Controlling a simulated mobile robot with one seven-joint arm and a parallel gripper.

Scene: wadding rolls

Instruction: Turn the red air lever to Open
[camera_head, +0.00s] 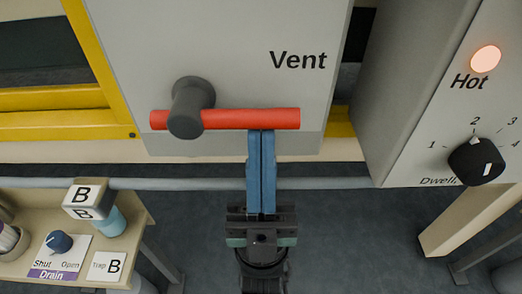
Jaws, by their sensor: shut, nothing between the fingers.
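The red lever (251,118) lies level across the lower part of a light grey panel (229,56). Its dark grey round hub (188,107) is near its left end, and the longer arm points right. The word "Vent" (298,60) is printed above the lever's right part. No "Open" mark shows on this panel. My gripper (261,135) is below the lever's right half, with its two blue fingers shut together and pointing up. The fingertips meet the bar's lower edge in the picture; I cannot tell whether they touch it.
A grey pipe (325,183) runs across behind my fingers. At right a box carries a lit "Hot" lamp (486,58) and a black Dwell knob (476,161). At lower left a bench holds a blue Drain knob (59,242) and a B-marked block (84,198).

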